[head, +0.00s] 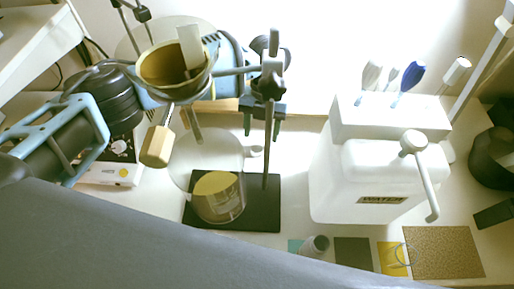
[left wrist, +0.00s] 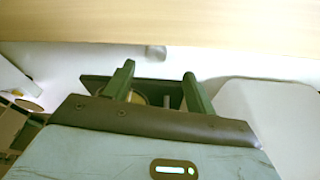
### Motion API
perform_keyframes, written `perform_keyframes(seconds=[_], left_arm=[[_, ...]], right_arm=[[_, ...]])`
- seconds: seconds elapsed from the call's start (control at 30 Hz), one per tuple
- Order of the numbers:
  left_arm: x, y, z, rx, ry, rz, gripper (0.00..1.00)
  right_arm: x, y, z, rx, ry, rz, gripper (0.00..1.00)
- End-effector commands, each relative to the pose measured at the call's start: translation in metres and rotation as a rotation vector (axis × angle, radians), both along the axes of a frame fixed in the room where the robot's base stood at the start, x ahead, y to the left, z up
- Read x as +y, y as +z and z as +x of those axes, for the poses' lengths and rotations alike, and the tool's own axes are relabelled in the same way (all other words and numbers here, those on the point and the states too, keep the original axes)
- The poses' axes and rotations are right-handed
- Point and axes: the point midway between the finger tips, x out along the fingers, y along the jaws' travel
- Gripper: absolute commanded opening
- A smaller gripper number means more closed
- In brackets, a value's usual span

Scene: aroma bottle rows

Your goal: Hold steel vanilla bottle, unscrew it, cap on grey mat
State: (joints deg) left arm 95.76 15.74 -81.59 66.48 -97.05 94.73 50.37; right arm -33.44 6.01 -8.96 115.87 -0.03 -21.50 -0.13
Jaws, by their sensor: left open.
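My right gripper is not in view.
A yellow-filled beaker (head: 219,197) stands on a black plate (head: 262,215), below a clamp stand (head: 271,85). A white water tank (head: 365,180) stands right of it. A yellow mat (head: 391,258) and a cork mat (head: 443,253) lie at the front right.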

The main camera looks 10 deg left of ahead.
Motion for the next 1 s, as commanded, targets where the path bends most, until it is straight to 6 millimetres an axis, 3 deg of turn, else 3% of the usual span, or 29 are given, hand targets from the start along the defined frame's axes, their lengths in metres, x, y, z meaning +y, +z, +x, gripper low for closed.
perform_keyframes(seconds=[0.23, 0.57, 0.8, 1.0], left_arm=[[0.002, -0.008, -0.003, 0.002, 0.0, 0.0, 0.56], [0.007, -0.048, -0.014, 0.001, 0.001, -0.002, 0.56], [0.007, -0.05, -0.014, 0.0, 0.001, -0.002, 0.56], [0.007, -0.05, -0.014, 0.0, 0.0, -0.002, 0.29]], right_arm=[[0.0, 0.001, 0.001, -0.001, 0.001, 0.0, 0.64], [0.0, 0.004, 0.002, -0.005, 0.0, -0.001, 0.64], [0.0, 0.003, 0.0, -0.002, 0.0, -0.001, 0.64], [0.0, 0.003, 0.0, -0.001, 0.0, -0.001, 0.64]])
